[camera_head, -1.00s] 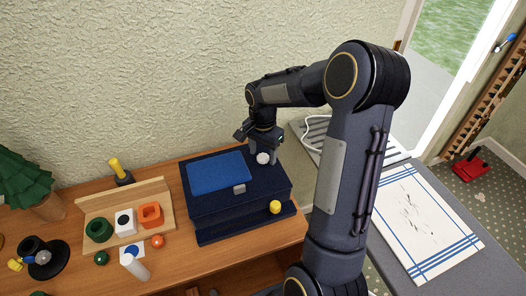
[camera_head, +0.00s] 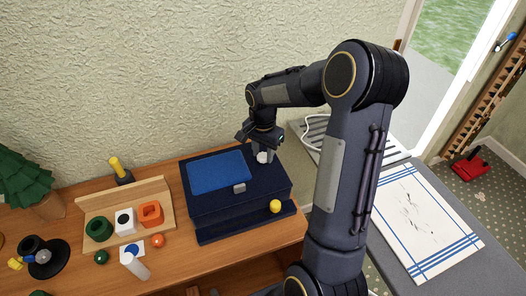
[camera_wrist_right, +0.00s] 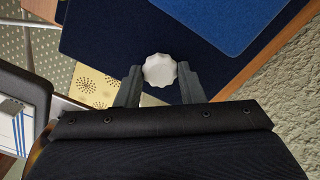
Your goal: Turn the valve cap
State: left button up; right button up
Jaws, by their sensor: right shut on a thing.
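The valve cap is a small white knob with a scalloped rim (camera_head: 263,157) on top of a dark navy box (camera_head: 240,208). My right gripper (camera_head: 264,150) reaches down over it from above. In the right wrist view the white cap (camera_wrist_right: 160,70) sits between the two grey fingertips (camera_wrist_right: 158,84), which are shut on its sides. The cap rests at the box's right rear part, beside a bright blue panel (camera_head: 219,171). My left gripper is not in view.
A yellow ball (camera_head: 275,206) sits on the box's front ledge. A wooden holder (camera_head: 167,203) with coloured blocks stands at left on the wooden table. A grey surface at right carries a white striped cloth (camera_head: 424,220). A textured wall stands close behind.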

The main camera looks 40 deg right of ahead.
jog(key=n, duration=0.4)
jog(key=shift+n, duration=0.3)
jog(key=n, duration=0.4)
jog(key=shift+b, duration=0.4)
jog(key=n, duration=0.5)
jog(key=shift+r, duration=0.1)
jog(key=shift+n, duration=1.8)
jog(key=o, duration=1)
